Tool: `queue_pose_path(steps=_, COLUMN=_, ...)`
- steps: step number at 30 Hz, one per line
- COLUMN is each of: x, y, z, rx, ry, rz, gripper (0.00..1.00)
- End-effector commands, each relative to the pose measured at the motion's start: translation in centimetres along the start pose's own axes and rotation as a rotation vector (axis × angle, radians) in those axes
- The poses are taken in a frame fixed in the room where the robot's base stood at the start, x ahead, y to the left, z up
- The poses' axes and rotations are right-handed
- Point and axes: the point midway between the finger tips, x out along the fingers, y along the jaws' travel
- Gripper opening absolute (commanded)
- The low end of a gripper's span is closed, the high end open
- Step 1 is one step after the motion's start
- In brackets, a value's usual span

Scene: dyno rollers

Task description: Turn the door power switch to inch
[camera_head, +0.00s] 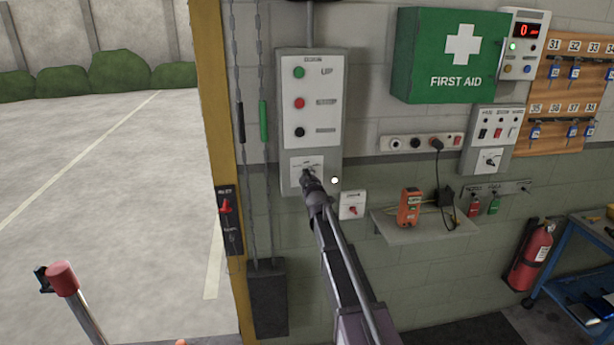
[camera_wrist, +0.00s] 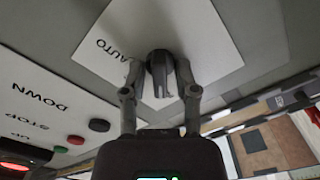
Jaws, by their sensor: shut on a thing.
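The door control box (camera_head: 328,150) is a grey panel on the wall with green, red and black buttons. A white plate (camera_head: 296,165) with a dark rotary switch sits at its bottom. In the wrist view, this plate (camera_wrist: 95,55) reads AUTO, and the dark switch knob (camera_wrist: 160,62) stands on it. My gripper (camera_head: 309,182) reaches up to the plate and covers most of the knob in the head view. In the wrist view, my gripper (camera_wrist: 160,90) has its two fingers closed on the knob's sides. The knob's pointer direction and the other labels are unclear.
A small white box with a red switch (camera_head: 352,207) is just right of my gripper. A shelf (camera_head: 425,228) holds an orange device (camera_head: 409,207). Hanging chains (camera_head: 265,130) and a yellow door post (camera_head: 222,140) stand left. A green first aid box (camera_head: 450,55) is upper right.

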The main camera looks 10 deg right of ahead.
Motion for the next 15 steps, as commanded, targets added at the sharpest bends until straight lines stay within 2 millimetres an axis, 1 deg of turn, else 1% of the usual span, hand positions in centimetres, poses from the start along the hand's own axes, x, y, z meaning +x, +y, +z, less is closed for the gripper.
queue_pose_path(steps=6, x=0.11, y=0.05, z=-0.08, rx=0.000, ry=0.003, rz=0.002, gripper=0.00)
queue_pose_path(steps=7, x=0.11, y=0.05, z=-0.08, rx=0.001, ry=0.003, rz=0.002, gripper=0.42)
queue_pose_path(steps=8, x=0.11, y=0.05, z=-0.08, rx=0.000, ry=0.003, rz=0.002, gripper=0.50)
queue_pose_path(steps=15, x=0.05, y=0.01, z=-0.05, rx=0.001, ry=0.001, rz=0.001, gripper=0.51)
